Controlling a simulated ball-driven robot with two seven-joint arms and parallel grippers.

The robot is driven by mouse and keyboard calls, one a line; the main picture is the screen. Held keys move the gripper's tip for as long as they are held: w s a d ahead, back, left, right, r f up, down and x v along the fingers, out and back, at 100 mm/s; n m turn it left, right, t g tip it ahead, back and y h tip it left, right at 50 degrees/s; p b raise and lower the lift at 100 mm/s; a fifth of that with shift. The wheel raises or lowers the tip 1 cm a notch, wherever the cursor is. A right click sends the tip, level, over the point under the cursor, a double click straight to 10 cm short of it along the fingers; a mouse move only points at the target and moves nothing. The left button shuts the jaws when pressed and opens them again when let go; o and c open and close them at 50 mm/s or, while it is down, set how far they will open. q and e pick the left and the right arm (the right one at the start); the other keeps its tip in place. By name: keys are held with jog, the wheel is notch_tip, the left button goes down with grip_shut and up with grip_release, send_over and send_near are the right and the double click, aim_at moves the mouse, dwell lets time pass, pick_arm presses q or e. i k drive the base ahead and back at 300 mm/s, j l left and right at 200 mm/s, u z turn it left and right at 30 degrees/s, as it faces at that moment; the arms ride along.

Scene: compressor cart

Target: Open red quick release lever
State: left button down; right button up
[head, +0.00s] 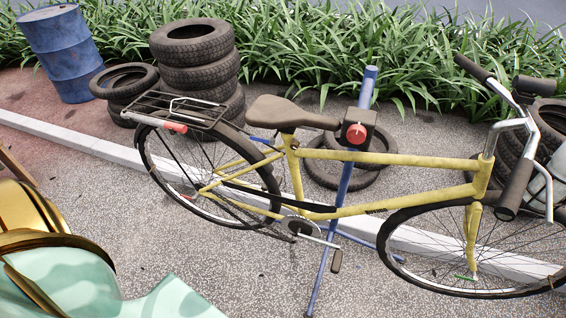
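A yellow bicycle (380,207) hangs side-on from a blue repair stand (346,180). A small red piece (187,197) shows near the hub of the rear wheel (152,165); it looks like the red quick release lever, but it is too small to tell its position. A small green lever (465,277) is at the front wheel's hub. Neither of my grippers shows; only gold and teal parts, probably mine, fill the lower left corner.
Stacked tyres (195,65) and a blue barrel (66,52) stand behind the rear wheel. More tyres (553,125) are behind the handlebar (515,130). A pale kerb (70,135) runs behind the bicycle. The paving in front of it is clear.

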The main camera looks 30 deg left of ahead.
aim_at(193, 198)
jog(key=j+u, duration=0.2)
jog(key=u, duration=1.75)
